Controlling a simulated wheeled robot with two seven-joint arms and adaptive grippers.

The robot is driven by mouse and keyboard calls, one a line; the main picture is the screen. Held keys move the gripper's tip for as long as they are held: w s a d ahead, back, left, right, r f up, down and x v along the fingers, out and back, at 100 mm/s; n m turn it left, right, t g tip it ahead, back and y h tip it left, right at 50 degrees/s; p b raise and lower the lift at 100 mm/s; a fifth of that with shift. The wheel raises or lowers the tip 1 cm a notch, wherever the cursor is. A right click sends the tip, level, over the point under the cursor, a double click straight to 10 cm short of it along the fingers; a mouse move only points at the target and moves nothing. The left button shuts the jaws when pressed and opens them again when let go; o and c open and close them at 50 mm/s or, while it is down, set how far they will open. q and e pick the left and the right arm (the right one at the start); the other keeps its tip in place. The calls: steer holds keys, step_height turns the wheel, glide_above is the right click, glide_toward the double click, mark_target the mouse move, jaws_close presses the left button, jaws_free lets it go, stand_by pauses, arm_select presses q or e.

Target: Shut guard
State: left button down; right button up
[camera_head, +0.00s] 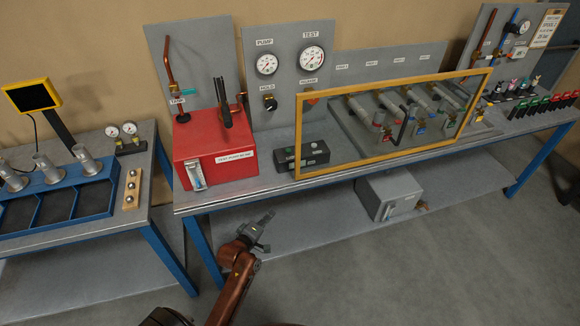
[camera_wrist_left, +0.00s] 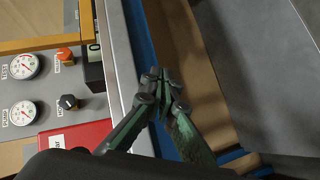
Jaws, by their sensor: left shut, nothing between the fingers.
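The guard (camera_head: 298,136) is a clear panel in a yellow-orange wooden frame. My left gripper (camera_head: 268,217) is low in front of the bench, below the bench top and apart from the guard. In the left wrist view its fingertips (camera_wrist_left: 162,78) are together with nothing between them. My right gripper is not in view.
A red box (camera_head: 222,160) stands on the bench left of the guard, with a small black box (camera_head: 303,155) beside it. Two gauges (camera_head: 312,58) are on the panel behind. A grey box (camera_head: 388,198) sits on the lower shelf. Floor in front is free.

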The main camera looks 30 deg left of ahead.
arm_select(q)
step_height(320, 180, up, 19)
steer(key=n+t, duration=0.3)
steer(key=t, duration=0.1)
steer(key=w+d+b, duration=0.1)
steer(key=w, duration=1.2)
steer(key=shift+r, duration=0.2)
steer(key=shift+d, duration=0.1)
